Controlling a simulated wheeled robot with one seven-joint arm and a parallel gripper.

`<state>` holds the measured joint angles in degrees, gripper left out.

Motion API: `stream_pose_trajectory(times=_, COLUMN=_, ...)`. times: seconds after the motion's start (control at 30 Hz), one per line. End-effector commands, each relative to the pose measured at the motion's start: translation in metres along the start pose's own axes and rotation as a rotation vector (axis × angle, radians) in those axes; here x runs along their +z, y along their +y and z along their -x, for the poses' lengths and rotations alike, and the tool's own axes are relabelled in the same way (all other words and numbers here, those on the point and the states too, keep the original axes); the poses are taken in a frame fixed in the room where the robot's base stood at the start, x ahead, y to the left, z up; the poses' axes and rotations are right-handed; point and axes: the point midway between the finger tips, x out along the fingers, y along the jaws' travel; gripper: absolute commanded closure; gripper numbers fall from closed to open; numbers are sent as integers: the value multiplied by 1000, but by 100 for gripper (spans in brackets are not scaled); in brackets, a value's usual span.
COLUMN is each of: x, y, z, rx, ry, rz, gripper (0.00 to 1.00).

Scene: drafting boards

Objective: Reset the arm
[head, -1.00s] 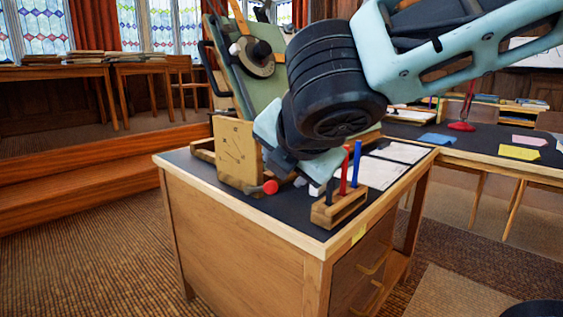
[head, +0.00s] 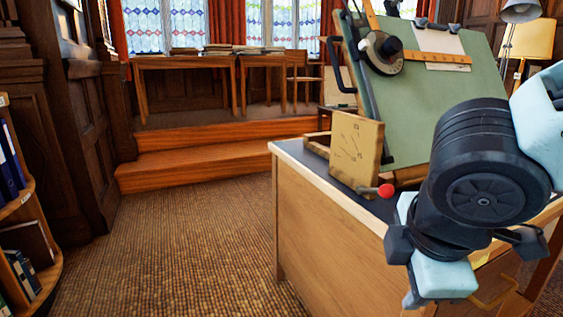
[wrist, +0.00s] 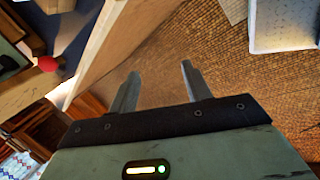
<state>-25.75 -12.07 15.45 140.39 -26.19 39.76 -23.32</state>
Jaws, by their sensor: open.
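My arm (head: 480,190) is bent at the right of the head view, in front of the wooden desk (head: 325,235). My gripper (wrist: 158,85) is open in the wrist view. Its two fingers stand apart with nothing between them, and carpet shows behind them. The desk's edge (wrist: 130,30) runs along the left of the wrist view. In the head view the fingertips are mostly hidden by my wrist.
A square wooden clock-like box (head: 355,155) and a red ball-ended knob (head: 386,191) are on the desk. A green drafting board (head: 440,105) stands behind. A bookshelf (head: 30,235) is at far left. The carpet (head: 200,235) between is clear.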

Motion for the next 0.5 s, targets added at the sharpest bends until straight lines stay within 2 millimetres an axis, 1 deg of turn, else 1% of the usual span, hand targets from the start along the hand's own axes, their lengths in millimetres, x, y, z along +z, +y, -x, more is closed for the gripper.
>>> stream_pose_trajectory(times=0.03, x=-3, y=-19, z=-8, rx=-72, ry=3, rz=-108, gripper=51)
stream_pose_trajectory(times=0.1, x=-7, y=-44, z=-15, rx=-164, ry=2, rz=-262, gripper=51)
stream_pose_trajectory(times=0.2, x=-12, y=-74, z=-21, rx=-279, ry=-17, rz=-461, gripper=51)
stream_pose_trajectory(times=0.37, x=-21, y=-114, z=-26, rx=-433, ry=-71, rz=-752, gripper=51)
stream_pose_trajectory(times=0.4, x=-23, y=-116, z=-19, rx=-455, ry=-81, rz=-801, gripper=51)
stream_pose_trajectory(times=0.43, x=-22, y=-109, z=-8, rx=-448, ry=-76, rz=-792, gripper=51)
stream_pose_trajectory(times=0.5, x=-21, y=-103, z=6, rx=-446, ry=-75, rz=-786, gripper=51)
